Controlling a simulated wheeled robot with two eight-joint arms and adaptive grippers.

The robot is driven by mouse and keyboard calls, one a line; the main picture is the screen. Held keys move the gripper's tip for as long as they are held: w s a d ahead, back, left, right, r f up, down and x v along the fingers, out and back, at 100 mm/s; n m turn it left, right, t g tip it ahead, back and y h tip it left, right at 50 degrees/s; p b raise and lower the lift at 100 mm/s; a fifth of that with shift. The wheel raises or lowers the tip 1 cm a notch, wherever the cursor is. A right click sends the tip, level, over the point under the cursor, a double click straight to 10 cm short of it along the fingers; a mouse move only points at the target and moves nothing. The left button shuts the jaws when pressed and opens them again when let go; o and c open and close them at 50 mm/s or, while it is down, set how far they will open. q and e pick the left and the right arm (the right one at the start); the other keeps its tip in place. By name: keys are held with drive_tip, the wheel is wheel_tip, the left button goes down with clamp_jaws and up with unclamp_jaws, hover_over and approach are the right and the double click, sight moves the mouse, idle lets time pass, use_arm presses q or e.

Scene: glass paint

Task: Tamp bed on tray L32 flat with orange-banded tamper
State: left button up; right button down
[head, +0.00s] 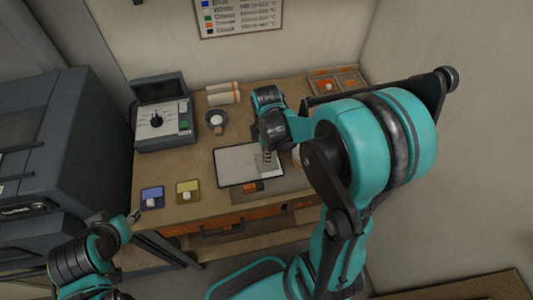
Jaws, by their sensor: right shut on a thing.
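A flat tray with a pale bed and dark rim (221,180) lies mid-table; its label is too small to read. My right gripper (268,157) reaches down over the tray's right part. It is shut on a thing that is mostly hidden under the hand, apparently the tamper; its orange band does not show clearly. I cannot tell whether it touches the bed. A small orange and dark piece (252,187) lies at the tray's front edge. My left gripper (134,216) is off the table's front left corner; its jaws are too small to read.
Pale rolls with orange bands (222,93) lie behind. Blue (152,197) and yellow (188,190) holders sit front left. Orange trays (338,80) are back right. My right arm hides the table's right side.

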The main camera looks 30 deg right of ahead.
drive_tip(key=shift+w+a, duration=0.3)
drive_tip(key=shift+a, duration=0.7)
drive_tip(key=shift+w+a, duration=0.25)
drive_tip(key=shift+a, duration=0.75)
drive_tip(key=shift+w+a, duration=0.3)
drive_tip(key=shift+a, duration=0.7)
drive_tip(key=shift+f+b, duration=0.8)
drive_tip(key=shift+b, duration=0.15)
drive_tip(key=shift+f+b, duration=0.3)
drive_tip(key=shift+r, duration=0.1)
drive_tip(key=shift+r+p, duration=0.9)
drive_tip(key=shift+r, duration=0.15)
